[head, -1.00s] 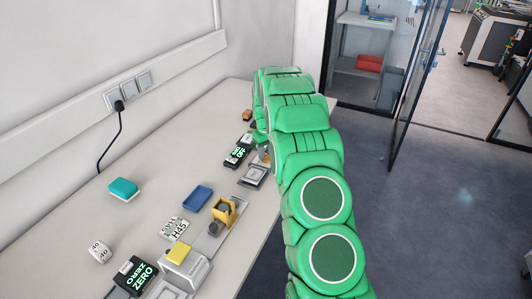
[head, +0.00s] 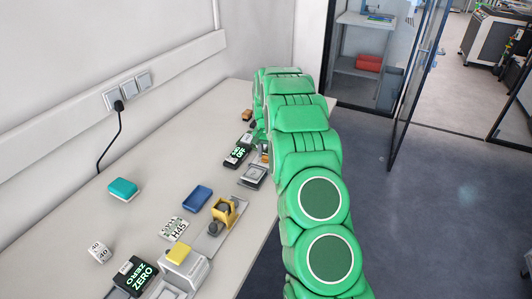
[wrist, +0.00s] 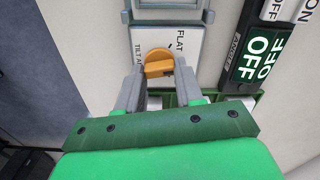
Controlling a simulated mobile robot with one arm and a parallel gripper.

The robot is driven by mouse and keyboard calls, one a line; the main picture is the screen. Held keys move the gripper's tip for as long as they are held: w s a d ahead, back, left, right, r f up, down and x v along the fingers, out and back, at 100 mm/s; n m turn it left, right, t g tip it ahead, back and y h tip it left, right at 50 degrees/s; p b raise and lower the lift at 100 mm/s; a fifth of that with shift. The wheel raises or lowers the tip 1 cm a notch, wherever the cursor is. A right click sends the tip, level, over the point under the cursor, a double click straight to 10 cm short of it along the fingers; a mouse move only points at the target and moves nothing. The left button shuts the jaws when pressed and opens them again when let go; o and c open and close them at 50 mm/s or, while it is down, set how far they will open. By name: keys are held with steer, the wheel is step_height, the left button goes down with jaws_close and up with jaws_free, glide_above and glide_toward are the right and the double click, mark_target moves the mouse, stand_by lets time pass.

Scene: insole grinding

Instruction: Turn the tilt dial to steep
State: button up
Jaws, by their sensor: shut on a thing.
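The tilt dial (wrist: 158,60) is a round orange knob with a raised grip bar, on a white plate (wrist: 190,50) in the wrist view. The word FLAT is printed beside it on the right, and part of the word TILT shows on the left. The bar lies roughly across the picture; any mark for steep is hidden or out of view. My gripper (wrist: 158,72) has its two grey fingers on either side of the dial, shut on it. In the head view my green arm hides most of the gripper and dial.
A black display reading OFF (wrist: 259,57) stands right of the dial. A grey frame (wrist: 168,12) is just beyond it. In the head view, a yellow fixture (head: 224,211), a blue block (head: 197,198) and a ZERO display (head: 141,278) lie nearer on the table.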

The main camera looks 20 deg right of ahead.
steer(key=m, duration=0.6)
steer(key=shift+m, duration=0.3)
steer(key=m, duration=0.6)
stand_by(0.4)
steer(key=o, duration=1)
steer(key=shift+o, duration=0.2)
steer(key=shift+r, duration=3.95)
steer(key=shift+s, duration=0.1)
